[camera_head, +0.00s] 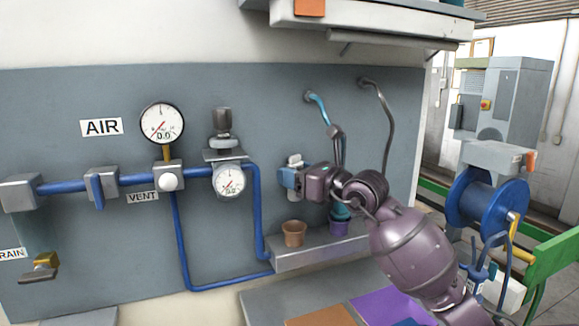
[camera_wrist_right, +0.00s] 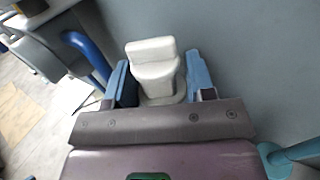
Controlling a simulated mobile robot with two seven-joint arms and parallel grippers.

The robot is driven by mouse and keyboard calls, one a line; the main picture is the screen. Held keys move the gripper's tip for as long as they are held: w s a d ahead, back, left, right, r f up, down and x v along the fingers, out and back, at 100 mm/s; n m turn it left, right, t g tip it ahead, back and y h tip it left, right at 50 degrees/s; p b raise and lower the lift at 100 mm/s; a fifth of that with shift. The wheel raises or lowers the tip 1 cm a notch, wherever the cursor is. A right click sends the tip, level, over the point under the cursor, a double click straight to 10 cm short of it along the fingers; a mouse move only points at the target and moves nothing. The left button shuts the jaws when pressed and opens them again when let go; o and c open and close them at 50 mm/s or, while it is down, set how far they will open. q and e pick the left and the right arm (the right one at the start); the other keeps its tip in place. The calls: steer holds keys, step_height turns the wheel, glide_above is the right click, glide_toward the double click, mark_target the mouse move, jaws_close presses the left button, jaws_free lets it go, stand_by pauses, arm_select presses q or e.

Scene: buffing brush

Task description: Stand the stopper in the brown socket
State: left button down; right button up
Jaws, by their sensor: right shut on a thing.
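The white stopper (camera_head: 295,160) is held in my right gripper (camera_head: 289,179), in front of the grey panel. In the right wrist view the stopper (camera_wrist_right: 153,62) sits between the two blue fingers of the gripper (camera_wrist_right: 157,82), which are shut on it. The brown socket (camera_head: 294,234) is a small cup on the grey ledge, below the gripper in the head view, with a clear gap between them. The gripper hides part of the stopper. The brown socket cannot be made out in the wrist view. My left gripper is not in view.
A blue pipe (camera_head: 259,215) runs down just left of the brown socket. Gauges and valves are on the panel further left. A blue reel (camera_head: 487,203) stands at the right.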

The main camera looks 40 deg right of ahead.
mark_target(295, 198)
steer(key=shift+f+b, duration=0.45)
steer(key=shift+f, duration=0.4)
steer(key=shift+f+b, duration=0.4)
steer(key=shift+f, duration=0.65)
steer(key=shift+f+b, duration=0.55)
steer(key=shift+r, duration=0.1)
steer(key=shift+f, duration=0.55)
